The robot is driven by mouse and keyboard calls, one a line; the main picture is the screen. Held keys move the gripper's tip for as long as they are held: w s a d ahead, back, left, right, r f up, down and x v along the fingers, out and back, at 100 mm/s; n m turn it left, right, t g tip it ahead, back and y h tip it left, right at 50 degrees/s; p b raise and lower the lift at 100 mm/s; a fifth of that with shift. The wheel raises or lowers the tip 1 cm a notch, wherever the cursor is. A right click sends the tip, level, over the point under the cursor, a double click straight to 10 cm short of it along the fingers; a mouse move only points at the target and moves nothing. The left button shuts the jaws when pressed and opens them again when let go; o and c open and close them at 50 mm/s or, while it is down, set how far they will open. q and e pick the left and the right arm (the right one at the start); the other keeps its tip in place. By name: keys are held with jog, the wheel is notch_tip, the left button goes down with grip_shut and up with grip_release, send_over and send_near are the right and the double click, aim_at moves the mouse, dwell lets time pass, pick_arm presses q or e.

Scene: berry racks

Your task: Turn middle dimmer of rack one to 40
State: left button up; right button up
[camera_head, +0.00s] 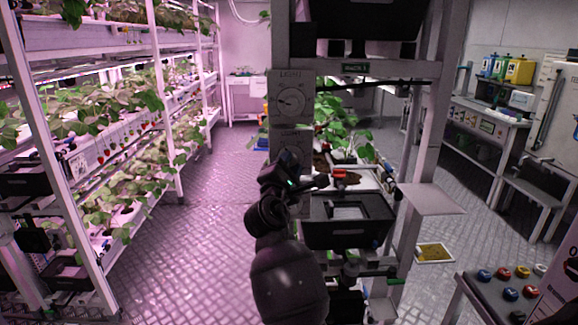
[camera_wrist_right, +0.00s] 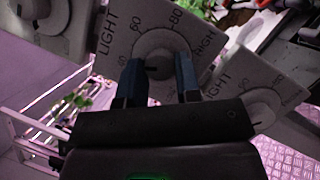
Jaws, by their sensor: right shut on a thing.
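The middle dimmer is a white panel with a round pale knob (camera_wrist_right: 158,62) and the printed words LIGHT and HIGH, with 60 and 80 around the dial, in the right wrist view. My right gripper (camera_wrist_right: 160,80) has its two blue-grey fingers closed on either side of this knob. A dark mark shows on the knob between the fingers; its exact reading is unclear. In the head view the gripper (camera_head: 290,172) covers the lower part of the rack post, and the middle dimmer panel (camera_head: 290,140) is partly hidden behind it. My left gripper is not in view.
Another dimmer (camera_head: 291,102) is above on the same post. A further dimmer (camera_wrist_right: 262,105) shows at right in the wrist view. A black tray (camera_head: 345,235) sits on the rack right of my arm. Plant racks stand left; the aisle floor (camera_head: 210,240) is clear.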

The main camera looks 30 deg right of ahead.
jog(key=o, duration=0.9)
jog(key=shift+o, duration=0.2)
